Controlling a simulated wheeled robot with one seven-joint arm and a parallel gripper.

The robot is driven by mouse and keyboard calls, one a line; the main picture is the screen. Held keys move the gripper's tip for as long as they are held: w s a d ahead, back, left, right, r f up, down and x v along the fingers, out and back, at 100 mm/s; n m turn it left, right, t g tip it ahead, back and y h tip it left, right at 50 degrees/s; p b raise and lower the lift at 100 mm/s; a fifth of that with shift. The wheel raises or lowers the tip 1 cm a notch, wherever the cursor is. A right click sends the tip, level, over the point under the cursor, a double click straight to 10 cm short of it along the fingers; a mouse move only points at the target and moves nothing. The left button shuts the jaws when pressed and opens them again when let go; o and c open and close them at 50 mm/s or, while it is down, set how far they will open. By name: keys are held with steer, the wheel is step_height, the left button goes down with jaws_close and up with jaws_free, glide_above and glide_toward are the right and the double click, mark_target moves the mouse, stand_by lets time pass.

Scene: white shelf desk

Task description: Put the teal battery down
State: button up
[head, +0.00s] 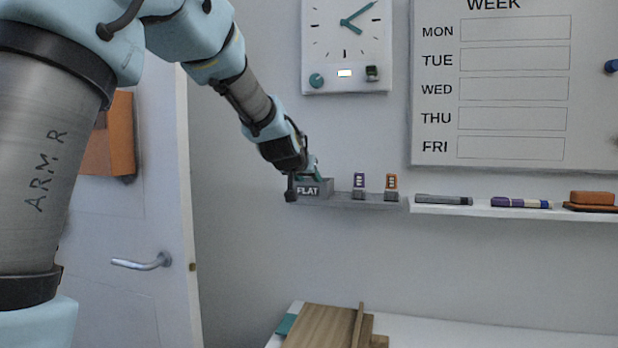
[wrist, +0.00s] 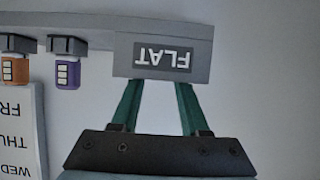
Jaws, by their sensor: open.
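My gripper (head: 314,174) is at the grey box marked FLAT (head: 308,191), at the left end of the small wall shelf. In the wrist view, which is upside down, the two teal fingers of my gripper (wrist: 160,85) are spread apart with empty space between them. Their tips end at the edge of the FLAT box (wrist: 200,50), and its wall hides anything beyond. I cannot make out a teal battery in either view; the inside of the box is hidden.
A purple battery (head: 360,182) and an orange battery (head: 391,183) stand in holders right of the box. A wall clock (head: 345,50) hangs above. A marker ledge (head: 475,211) continues right. A door stands at left, and a white desk (head: 450,335) is below.

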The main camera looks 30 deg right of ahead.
steer(key=r+p+v, duration=0.1)
steer(key=p+v, duration=0.2)
steer(key=v, duration=0.8)
steer(key=a+f+n+g+y, duration=0.3)
steer(key=a+f+y, duration=0.2)
steer(key=a+f, duration=1.2)
steer(key=s+a+f+n+g+y, duration=0.1)
steer(key=s+a+f, duration=0.3)
steer(key=a, duration=0.6)
steer(key=s+a+f+n+g+y, duration=0.2)
steer(key=s+a+f+n+g, duration=0.1)
steer(key=s+a+f, duration=0.2)
steer(key=s+a, duration=0.2)
steer(key=a, duration=0.2)
steer(key=shift+a+g+y+p, duration=0.3)
steer(key=shift+a+g+p, duration=0.05)
steer(key=shift+a+g, duration=0.05)
